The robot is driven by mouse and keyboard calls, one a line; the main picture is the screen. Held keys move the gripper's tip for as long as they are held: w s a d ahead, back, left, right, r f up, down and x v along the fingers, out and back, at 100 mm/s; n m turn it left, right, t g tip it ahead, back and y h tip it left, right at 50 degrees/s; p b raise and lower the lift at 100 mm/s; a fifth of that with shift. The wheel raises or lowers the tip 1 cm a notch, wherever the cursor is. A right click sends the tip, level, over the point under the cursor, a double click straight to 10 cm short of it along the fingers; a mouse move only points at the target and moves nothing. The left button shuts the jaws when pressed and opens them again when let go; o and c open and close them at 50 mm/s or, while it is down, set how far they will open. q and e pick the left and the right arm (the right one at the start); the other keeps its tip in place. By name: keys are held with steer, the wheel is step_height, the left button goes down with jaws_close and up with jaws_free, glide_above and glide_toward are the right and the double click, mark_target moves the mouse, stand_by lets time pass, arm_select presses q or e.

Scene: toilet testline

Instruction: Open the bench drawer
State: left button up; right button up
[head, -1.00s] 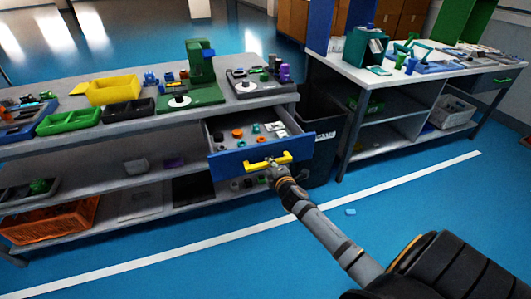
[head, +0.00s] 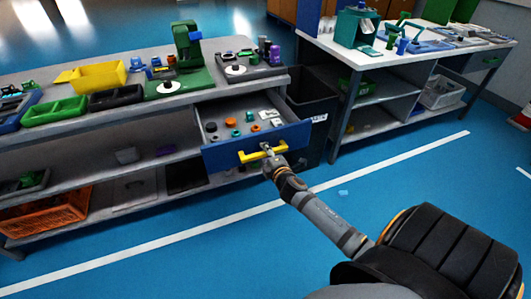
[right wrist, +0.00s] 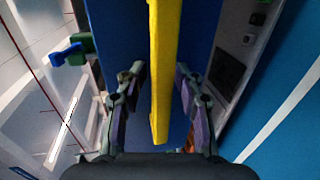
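The bench drawer (head: 299,133) has a blue front and stands pulled out from under the grey bench top, with its inside showing in the head view. Its yellow bar handle (head: 250,157) runs across the front; it also shows in the right wrist view (right wrist: 163,60). My right gripper (head: 267,151) is at the handle. In the right wrist view its two fingers (right wrist: 158,95) stand on either side of the bar, with a blue gap visible at the left finger. The fingers are apart around the bar, not clearly clamped. My left gripper is out of view.
Several small parts (head: 231,122) lie in the drawer. The bench top (head: 215,88) holds a yellow bin (head: 92,76), green trays and a green press. A black bin (head: 312,105) stands close at the drawer's right. The blue floor in front is mostly clear.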

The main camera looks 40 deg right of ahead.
steer(key=shift+s+a, duration=0.1)
steer(key=shift+s, duration=0.2)
steer(key=v, duration=1.1)
steer(key=shift+s, duration=0.15)
